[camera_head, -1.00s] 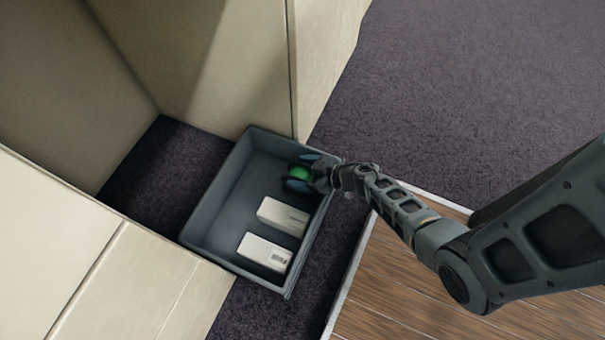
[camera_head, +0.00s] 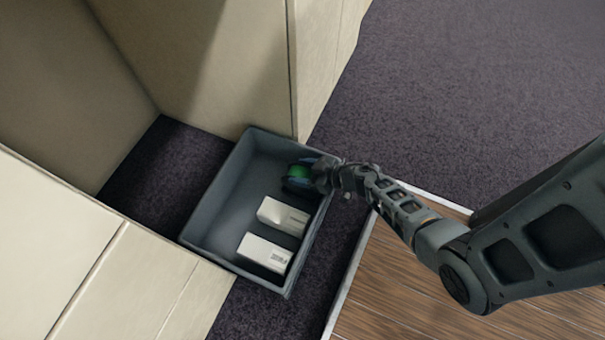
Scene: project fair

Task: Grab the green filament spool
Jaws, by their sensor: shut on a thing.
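The green filament spool (camera_head: 297,172) is in the upper right part of a grey bin (camera_head: 212,190), near the bin's right wall. My gripper (camera_head: 301,175) reaches over that wall from the right. Its dark fingers with blue parts are on both sides of the spool, and it is shut on the spool. The fingers and wrist hide part of the spool. I cannot tell whether the spool touches the bin floor.
Two white boxes, one nearer the spool (camera_head: 283,216) and one lower (camera_head: 264,254), lie in the bin. Beige panels (camera_head: 215,60) stand behind and left of it. Dark carpet (camera_head: 450,80) is clear at the upper right. A wooden surface (camera_head: 400,280) lies at the lower right.

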